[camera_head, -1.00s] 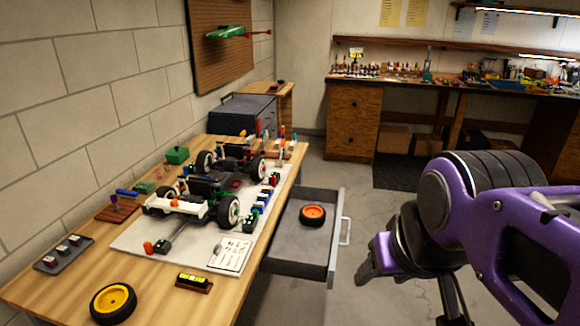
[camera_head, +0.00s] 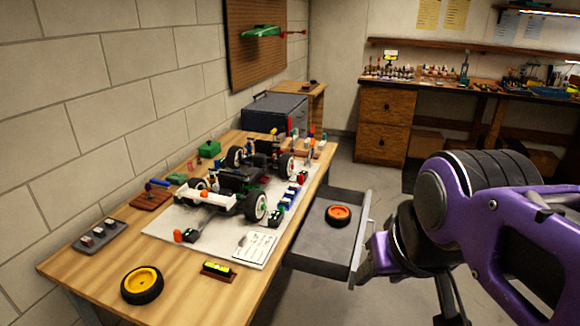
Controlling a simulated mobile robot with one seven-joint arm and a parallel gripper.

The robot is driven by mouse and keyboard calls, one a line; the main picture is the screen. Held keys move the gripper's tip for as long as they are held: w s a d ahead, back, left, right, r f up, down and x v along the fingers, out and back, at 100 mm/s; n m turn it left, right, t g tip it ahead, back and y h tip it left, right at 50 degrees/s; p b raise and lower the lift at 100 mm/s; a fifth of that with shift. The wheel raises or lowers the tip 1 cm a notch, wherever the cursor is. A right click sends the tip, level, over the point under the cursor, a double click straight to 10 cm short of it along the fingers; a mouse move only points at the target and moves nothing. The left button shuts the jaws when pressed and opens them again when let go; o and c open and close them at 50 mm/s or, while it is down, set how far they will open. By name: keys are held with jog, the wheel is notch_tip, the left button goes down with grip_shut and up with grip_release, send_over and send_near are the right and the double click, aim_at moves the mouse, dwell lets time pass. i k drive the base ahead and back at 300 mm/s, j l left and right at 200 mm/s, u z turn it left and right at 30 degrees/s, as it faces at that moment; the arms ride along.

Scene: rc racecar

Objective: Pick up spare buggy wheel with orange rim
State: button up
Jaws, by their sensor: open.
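The spare buggy wheel with an orange rim (camera_head: 339,215) lies flat in the open grey drawer (camera_head: 318,256) at the right side of the wooden table. Its dark tyre shows around the orange rim. My gripper (camera_head: 362,272) is at the drawer's front right, close to the drawer front in the picture and partly hidden behind my purple arm. It is open, with nothing seen between its fingers. I cannot tell whether it touches the drawer. The wheel is left of and beyond my gripper.
A second wheel with a yellow rim (camera_head: 142,284) lies on the table (camera_head: 82,262). A buggy chassis (camera_head: 235,187) stands on a white mat (camera_head: 172,226) among small parts. A level (camera_head: 217,269) lies near the table edge. A workbench (camera_head: 440,90) stands at the back right. Floor between is clear.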

aim_at(336, 215)
jog(key=i+l+u, duration=0.15)
jog(key=u, duration=1.1)
jog(key=l+u, duration=1)
jog(key=l, duration=0.15)
jog(key=k+l+u, duration=0.2)
jog(key=l, duration=0.2)
jog(key=k+l+u, duration=0.1)
jog(key=l, duration=0.3)
jog(key=k+l, duration=0.15)
jog(key=l, duration=0.3)
jog(key=k+l+u, duration=0.15)
jog(key=l, duration=0.25)
jog(key=k+l+u, duration=0.1)
jog(key=l, duration=0.3)
